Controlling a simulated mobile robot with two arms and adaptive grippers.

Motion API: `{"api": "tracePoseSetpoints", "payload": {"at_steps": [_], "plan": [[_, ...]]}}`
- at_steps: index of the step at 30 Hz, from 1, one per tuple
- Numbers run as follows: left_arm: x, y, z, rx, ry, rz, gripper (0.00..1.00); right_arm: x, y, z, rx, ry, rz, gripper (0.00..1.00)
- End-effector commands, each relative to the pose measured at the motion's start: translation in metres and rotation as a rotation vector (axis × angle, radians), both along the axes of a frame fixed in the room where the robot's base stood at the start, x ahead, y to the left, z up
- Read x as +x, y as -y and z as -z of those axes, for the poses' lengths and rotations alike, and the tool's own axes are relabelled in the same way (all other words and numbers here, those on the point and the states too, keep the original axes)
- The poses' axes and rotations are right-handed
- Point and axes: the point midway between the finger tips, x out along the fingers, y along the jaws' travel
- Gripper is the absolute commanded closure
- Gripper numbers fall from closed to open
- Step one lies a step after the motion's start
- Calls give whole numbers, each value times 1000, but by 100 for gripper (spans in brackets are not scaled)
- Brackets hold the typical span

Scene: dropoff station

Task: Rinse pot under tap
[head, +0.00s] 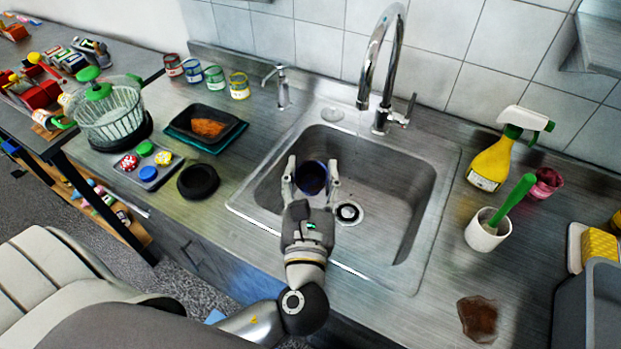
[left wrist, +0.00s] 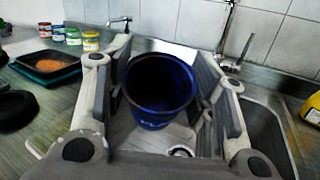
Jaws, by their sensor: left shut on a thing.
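A dark blue pot (head: 311,178) is held over the left part of the steel sink (head: 420,205). My left gripper (head: 311,172) is shut on the pot, with one finger on each side of it. In the left wrist view the pot (left wrist: 160,88) shows its open, dark inside, between the fingers of my left gripper (left wrist: 160,95). The tall chrome tap (head: 383,70) stands behind the sink, and its spout is behind and to the right of the pot. No water shows from the tap. My right gripper is not in view.
Several paint tins (head: 214,78), a black tray (head: 205,126) and a black round lid (head: 198,181) stand left of the sink. A yellow spray bottle (head: 492,163) and a white cup with a green brush (head: 487,232) stand right. A small dispenser (head: 282,88) is behind the sink.

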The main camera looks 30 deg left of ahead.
Motion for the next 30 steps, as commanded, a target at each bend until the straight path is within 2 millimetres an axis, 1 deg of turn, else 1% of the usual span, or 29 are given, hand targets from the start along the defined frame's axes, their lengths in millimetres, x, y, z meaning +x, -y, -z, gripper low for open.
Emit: {"api": "tracePoseSetpoints", "payload": {"at_steps": [2,8,11,18,21,24,26,30], "plan": [[1,0,3,1,2,31,61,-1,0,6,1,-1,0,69],[1,6,2,7,16,148,61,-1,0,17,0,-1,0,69],[-2,13,2,9,23,233,61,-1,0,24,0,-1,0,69],[-18,40,3,18,48,456,61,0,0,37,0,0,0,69],[-23,48,4,19,55,510,61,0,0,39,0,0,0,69],[-25,51,4,20,60,534,61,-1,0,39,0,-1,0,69],[-23,52,4,21,61,540,61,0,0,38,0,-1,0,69],[-14,51,5,20,63,540,61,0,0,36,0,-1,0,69]]}}
